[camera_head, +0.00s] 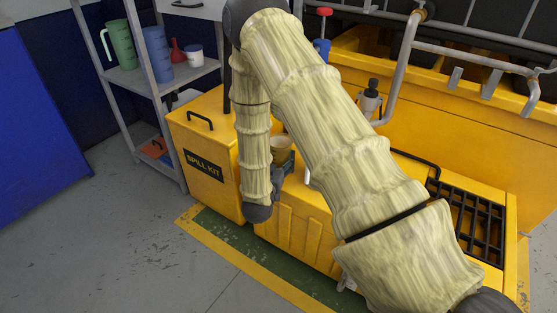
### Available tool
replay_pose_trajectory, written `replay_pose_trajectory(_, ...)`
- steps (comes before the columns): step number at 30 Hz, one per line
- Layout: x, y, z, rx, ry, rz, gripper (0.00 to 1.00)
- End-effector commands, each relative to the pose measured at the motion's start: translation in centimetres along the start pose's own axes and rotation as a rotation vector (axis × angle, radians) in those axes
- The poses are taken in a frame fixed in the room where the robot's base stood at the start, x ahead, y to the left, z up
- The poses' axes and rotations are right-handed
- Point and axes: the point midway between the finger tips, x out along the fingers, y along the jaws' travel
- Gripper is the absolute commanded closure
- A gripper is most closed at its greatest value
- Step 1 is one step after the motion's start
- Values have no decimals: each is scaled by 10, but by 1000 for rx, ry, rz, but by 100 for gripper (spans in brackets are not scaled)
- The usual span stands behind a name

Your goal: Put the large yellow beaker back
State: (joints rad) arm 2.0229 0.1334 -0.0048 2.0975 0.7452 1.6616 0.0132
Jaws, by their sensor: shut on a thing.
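A yellowish beaker (279,145) shows in the head view just right of my forearm, above the yellow equipment. Part of it is hidden by my arm. My dark gripper (285,167) is just below and beside it, shut on it. The fingertips are mostly hidden, so the exact hold is unclear.
A grey shelf rack (134,80) at upper left holds a green jug (121,45), a blue jug (157,54), a red funnel (177,52) and a white jar (195,56). A yellow spill kit box (205,140) stands between rack and arm. Pipes (400,65) rise at right.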

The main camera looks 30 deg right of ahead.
Motion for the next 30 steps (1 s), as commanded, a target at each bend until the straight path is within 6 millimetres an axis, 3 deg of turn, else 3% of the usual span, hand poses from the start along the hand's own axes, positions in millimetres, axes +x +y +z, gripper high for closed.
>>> replay_pose_trajectory(10, 0, 0, 3, 0, 1, 0, 64)
replay_pose_trajectory(11, 0, 0, 3, 0, 1, 0, 29)
replay_pose_trajectory(14, 0, 0, 2, 0, 1, 0, 11)
replay_pose_trajectory(28, 0, 0, -3, 1, 1, 0, 11)
replay_pose_trajectory(30, -8, 0, -3, -1, 0, -2, 11)
